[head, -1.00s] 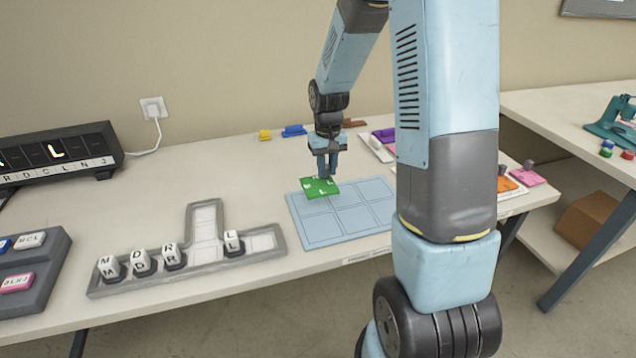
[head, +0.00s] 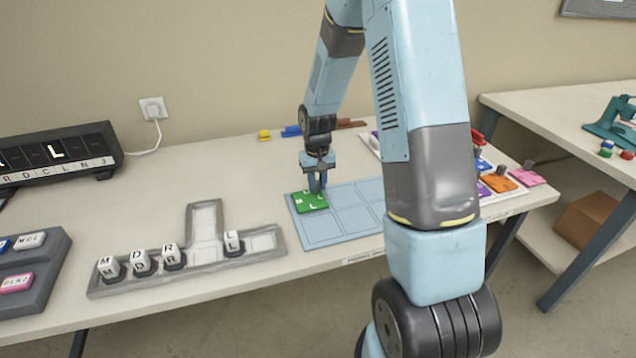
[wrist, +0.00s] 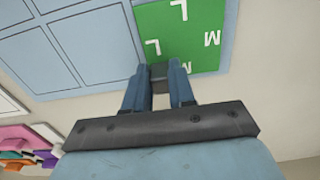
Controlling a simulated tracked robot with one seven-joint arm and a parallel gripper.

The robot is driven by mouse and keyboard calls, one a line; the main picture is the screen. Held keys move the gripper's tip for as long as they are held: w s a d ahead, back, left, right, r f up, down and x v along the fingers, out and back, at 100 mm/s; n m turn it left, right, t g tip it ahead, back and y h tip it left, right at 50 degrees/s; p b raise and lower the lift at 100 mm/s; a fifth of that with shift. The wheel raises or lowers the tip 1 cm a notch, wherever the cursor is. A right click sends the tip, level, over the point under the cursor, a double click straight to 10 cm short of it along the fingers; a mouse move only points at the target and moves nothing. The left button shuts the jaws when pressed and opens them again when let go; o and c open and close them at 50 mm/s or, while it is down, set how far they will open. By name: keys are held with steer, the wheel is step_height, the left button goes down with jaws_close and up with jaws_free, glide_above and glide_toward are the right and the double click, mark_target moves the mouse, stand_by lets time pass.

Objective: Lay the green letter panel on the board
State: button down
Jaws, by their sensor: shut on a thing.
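The green letter panel (head: 311,202) is a flat square with white letters. It is at the far left cell of the light blue board (head: 343,219), low over it or on it; I cannot tell if it touches. In the wrist view the panel (wrist: 190,25) shows letters L and M, and it lies beside the board's empty cells (wrist: 85,45). My gripper (head: 317,188) is above the panel, shut on the grey knob (wrist: 159,72) at its edge. The fingers (wrist: 158,82) hide part of the knob.
A grey T-shaped tray (head: 205,250) with several lettered blocks stands left of the board. Orange (head: 498,184) and pink panels (head: 527,177) lie to the right, partly behind my arm. A black letter display (head: 55,155) stands at the left. The board's other visible cells are empty.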

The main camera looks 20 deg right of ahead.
steer(key=shift+f, duration=0.1)
steer(key=c, duration=0.9)
jaws_free()
steer(key=shift+c, duration=0.2)
steer(key=s+r+t, duration=0.1)
steer(key=s+r, duration=0.2)
steer(key=r, duration=0.7)
steer(key=s+r, duration=0.2)
steer(key=r, duration=0.8)
steer(key=s+r+t, duration=0.2)
steer(key=s+r, duration=0.4)
steer(key=s, duration=0.5)
steer(key=s+r+t, duration=0.2)
steer(key=s+r, duration=0.3)
steer(key=s, duration=0.7)
steer(key=shift+s+d+r+t, duration=0.15)
steer(key=shift+r+t, duration=0.15)
steer(key=shift+r, duration=0.1)
